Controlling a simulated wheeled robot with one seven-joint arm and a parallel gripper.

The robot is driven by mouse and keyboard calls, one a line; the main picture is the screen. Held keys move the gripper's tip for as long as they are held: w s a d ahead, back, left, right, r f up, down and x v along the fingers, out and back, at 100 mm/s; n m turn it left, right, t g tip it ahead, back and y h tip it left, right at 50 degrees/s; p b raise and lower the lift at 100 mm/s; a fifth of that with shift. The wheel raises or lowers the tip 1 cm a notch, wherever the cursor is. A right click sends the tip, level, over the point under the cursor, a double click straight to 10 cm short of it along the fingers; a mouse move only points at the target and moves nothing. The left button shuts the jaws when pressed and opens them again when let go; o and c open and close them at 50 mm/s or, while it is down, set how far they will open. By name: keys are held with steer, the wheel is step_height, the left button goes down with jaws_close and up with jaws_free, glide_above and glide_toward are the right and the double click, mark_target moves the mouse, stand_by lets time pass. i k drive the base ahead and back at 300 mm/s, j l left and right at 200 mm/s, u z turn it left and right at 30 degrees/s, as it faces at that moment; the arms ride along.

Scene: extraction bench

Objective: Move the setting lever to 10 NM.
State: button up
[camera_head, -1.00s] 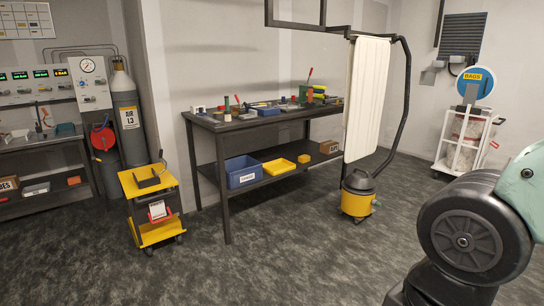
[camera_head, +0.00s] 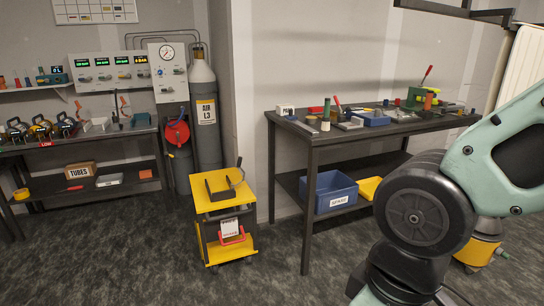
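No lever marked 10 NM can be made out, and no NM scale is readable at this size. A red-handled lever (camera_head: 427,75) stands up at the back of the dark workbench (camera_head: 312,139), right of the middle. Smaller red-tipped upright handles (camera_head: 123,104) show on the left bench. I cannot tell which of these, if any, is the setting lever. My gripper is out of view; only my green and black arm shows at the right, covering part of the workbench's right side.
A yellow trolley (camera_head: 204,206) stands between the benches. A grey gas cylinder (camera_head: 206,115) and a gauge panel (camera_head: 168,72) are behind it. A blue bin (camera_head: 328,193) sits on the workbench's lower shelf. A yellow vacuum (camera_head: 478,253) is behind my arm. The floor in front is clear.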

mark_target(376, 113)
steer(key=i+j, duration=0.1)
steer(key=i, duration=1.95)
steer(key=l+z, duration=0.05)
steer(key=l, duration=0.05)
